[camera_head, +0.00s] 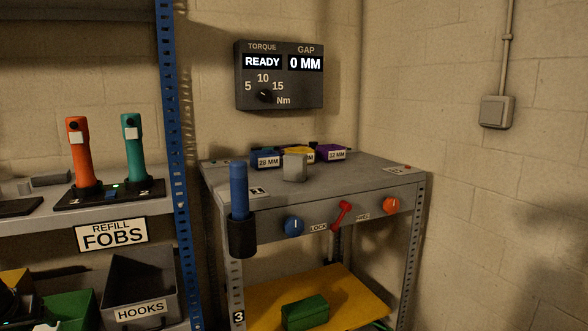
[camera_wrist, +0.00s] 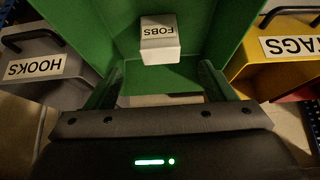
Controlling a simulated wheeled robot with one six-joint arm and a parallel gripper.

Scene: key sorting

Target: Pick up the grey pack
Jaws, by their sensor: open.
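In the wrist view, a small pale grey pack (camera_wrist: 160,57) with an upside-down FOBS label on it shows against a green bin (camera_wrist: 92,28). My gripper (camera_wrist: 160,82) is open, with one dark finger on each side of the green bin's lower part in the picture. The pack lies beyond the gap between the fingers and nothing is gripped. I cannot tell its exact distance from the fingertips. The green bin also shows at the lower left of the head view (camera_head: 68,309), where the pack cannot be made out.
A grey bin marked HOOKS (camera_wrist: 45,68) and a yellow bin marked TAGS (camera_wrist: 290,62) flank the green bin. In the head view, a grey block (camera_head: 294,168) stands on the grey cart (camera_head: 340,182). A blue post (camera_head: 178,130) separates shelf and cart.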

